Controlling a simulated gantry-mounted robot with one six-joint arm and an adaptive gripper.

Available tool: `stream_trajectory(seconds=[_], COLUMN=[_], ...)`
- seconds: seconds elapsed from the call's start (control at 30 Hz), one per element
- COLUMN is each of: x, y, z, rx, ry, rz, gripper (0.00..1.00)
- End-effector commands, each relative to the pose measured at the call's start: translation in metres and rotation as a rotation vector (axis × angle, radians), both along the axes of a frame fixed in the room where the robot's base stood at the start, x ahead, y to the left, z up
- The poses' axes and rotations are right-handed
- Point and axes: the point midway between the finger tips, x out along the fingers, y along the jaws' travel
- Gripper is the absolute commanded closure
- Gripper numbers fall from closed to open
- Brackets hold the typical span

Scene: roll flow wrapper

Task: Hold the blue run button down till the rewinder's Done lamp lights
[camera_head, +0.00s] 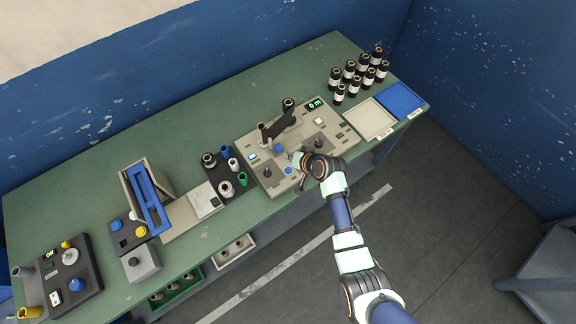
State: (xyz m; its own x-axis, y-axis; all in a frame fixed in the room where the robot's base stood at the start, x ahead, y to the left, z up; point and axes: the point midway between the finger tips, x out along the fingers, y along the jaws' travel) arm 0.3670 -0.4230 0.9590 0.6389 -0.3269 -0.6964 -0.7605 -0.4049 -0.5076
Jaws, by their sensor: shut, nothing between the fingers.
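The rewinder (247,146) is a beige panel near the bench's front edge, with dark-topped posts, a black arm and a green display (315,104) that seems to read "0 m". A round blue button (288,170) sits low on its front part. A blue cap (278,148) and a lit blue-white square (252,157) are also on the panel. My gripper (298,158) is shut and empty, low over the panel beside the round blue button. I cannot tell whether it touches anything. Labels are too small to read, so I cannot tell which lamp is Done or whether it is lit.
Several dark rolls (350,70) stand at the back right, near white (370,120) and blue (400,99) trays. Left of the rewinder are a dark holder with spools (222,165), a blue-framed unit (148,195) and a dark control box (75,275). Bare green bench lies behind.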

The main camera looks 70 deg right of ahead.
Motion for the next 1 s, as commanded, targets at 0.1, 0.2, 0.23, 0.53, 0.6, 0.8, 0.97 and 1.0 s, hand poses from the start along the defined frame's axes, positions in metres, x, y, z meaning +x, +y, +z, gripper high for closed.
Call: stream_trajectory(seconds=[0.1, 0.2, 0.23, 0.53, 0.6, 0.8, 0.97, 1.0], x=[0.0, 0.0, 0.0, 0.0, 0.0, 0.0, 0.0, 0.0], y=[0.0, 0.0, 0.0, 0.0, 0.0, 0.0, 0.0, 0.0], z=[-0.023, -0.039, -0.043, -0.074, -0.075, -0.074, -0.074, -0.074], rx=[0.001, 0.001, 0.0, 0.0, 0.0, -0.001, -0.001, -0.001], ry=[0.0, 0.0, 0.0, 0.001, 0.001, 0.0, 0.0, 0.0], rz=[0.001, 0.001, 0.0, 0.001, 0.001, 0.001, 0.001, 0.001], gripper=[1.0, 1.0, 1.0, 1.0, 1.0, 1.0, 1.0, 1.0])
